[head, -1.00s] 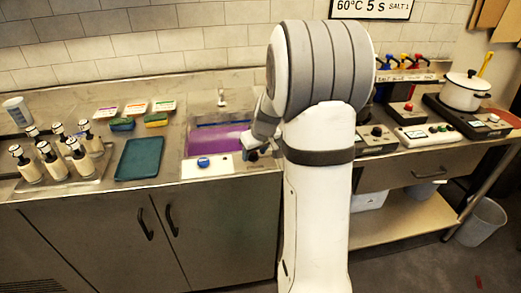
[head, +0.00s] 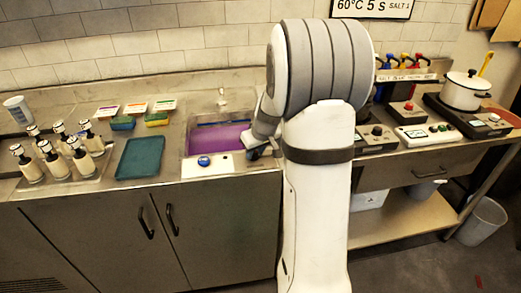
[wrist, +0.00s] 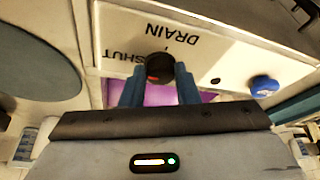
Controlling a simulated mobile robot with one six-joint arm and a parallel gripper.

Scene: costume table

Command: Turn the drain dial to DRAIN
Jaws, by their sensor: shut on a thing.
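The drain dial (wrist: 160,66) is a round black knob with an orange-red mark on its lower-left face in the wrist view. It sits on a white panel (wrist: 215,55) printed with DRAIN and SHUT, which appear upside down. A short tick lies between the dial and the word DRAIN. My gripper (wrist: 159,82) is shut on the dial, with a blue finger on each side. Which label the dial points to is not clear. In the head view my gripper (head: 262,151) is at the right end of the panel, and the dial is hidden there.
A blue button (wrist: 264,86) is on the same panel. The sink (head: 215,138) behind it holds purple liquid. A teal tray (head: 139,158) and several pump bottles (head: 56,160) stand to the left; control boxes (head: 425,135) and a white pot (head: 464,92) stand to the right.

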